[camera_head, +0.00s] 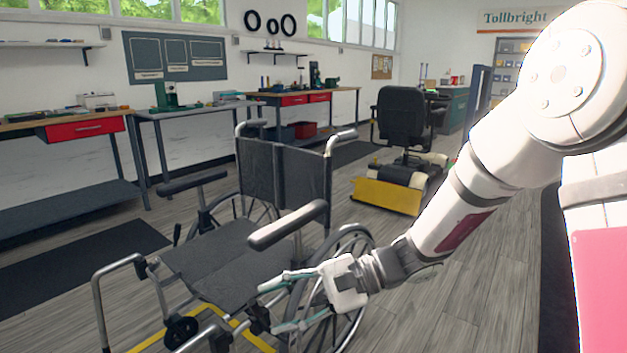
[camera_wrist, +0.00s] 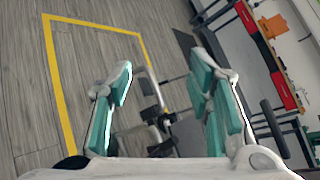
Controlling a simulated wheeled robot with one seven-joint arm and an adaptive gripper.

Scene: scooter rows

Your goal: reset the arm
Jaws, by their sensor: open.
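My arm (camera_head: 470,190) reaches in from the right in the head view, bent down and to the left. My gripper (camera_head: 268,302) is at its end, in front of the near side of a wheelchair (camera_head: 215,260), by its near large wheel and below its near armrest. In the head view I cannot tell whether it touches the wheelchair. In the wrist view my gripper (camera_wrist: 165,95) has its two green-padded fingers apart, with nothing held between them. Part of the wheelchair's metal frame (camera_wrist: 152,95) shows beyond the fingers.
A yellow floor outline (camera_head: 245,335) lies under the wheelchair. A black-seated scooter (camera_head: 403,125) with a yellow base stands behind. Workbenches (camera_head: 300,95) with red drawers line the wall. Dark mats (camera_head: 80,262) lie on the wooden floor. Open floor (camera_head: 430,310) shows right of the wheelchair.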

